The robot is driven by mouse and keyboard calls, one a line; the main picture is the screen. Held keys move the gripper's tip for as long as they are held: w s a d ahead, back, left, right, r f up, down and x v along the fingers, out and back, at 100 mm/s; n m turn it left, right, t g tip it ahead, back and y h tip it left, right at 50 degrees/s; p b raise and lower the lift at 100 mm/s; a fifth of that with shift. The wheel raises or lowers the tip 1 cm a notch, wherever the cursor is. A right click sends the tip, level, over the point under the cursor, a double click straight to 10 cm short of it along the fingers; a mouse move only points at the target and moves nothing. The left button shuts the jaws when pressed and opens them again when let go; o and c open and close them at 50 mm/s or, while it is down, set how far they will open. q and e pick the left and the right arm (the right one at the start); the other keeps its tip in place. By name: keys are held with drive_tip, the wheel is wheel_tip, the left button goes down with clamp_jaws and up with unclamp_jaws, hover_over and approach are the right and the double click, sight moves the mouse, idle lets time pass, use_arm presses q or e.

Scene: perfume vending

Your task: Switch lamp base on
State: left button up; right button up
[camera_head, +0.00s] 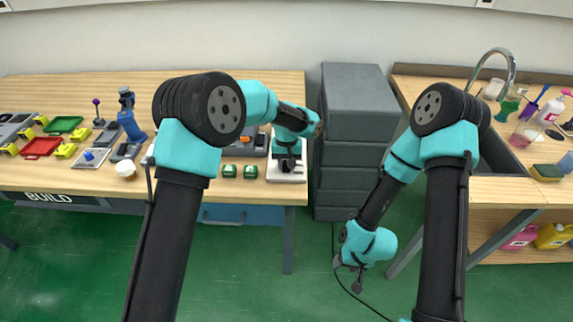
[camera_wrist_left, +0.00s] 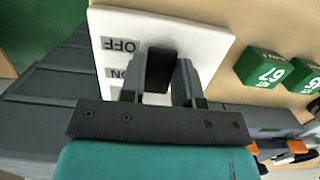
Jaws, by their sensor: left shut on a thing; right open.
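The lamp base is a white plate (camera_wrist_left: 215,45) with OFF and ON labels, upside down in the left wrist view. In the head view the white plate (camera_head: 283,177) lies at the right end of the wooden bench. My left gripper (camera_wrist_left: 160,75) is over the plate, with its fingers shut on a black switch lever (camera_wrist_left: 161,62) beside the labels. The fingers hide the lever's lower part, and I cannot tell which label it is set to. In the head view my left gripper (camera_head: 288,163) points down at the plate. My right gripper (camera_head: 352,275) hangs open and empty over the green floor.
Green numbered blocks (camera_wrist_left: 262,67) sit beside the plate; they also show in the head view (camera_head: 230,171). A grey drawer stack (camera_head: 352,105) stands right of the bench. A sink counter with bottles (camera_head: 549,110) is at the far right. Trays and small parts fill the bench's left.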

use_arm(q)
drive_tip(key=o, duration=0.9)
drive_tip(key=shift+r, duration=0.1)
drive_tip(key=r, duration=0.5)
drive_tip(key=w+r, duration=0.1)
drive_tip(key=r, duration=0.5)
drive_tip(key=w+r, duration=0.1)
drive_tip(key=r, duration=0.5)
drive_tip(key=shift+w+d+r, duration=0.1)
drive_tip(key=shift+d, duration=0.05)
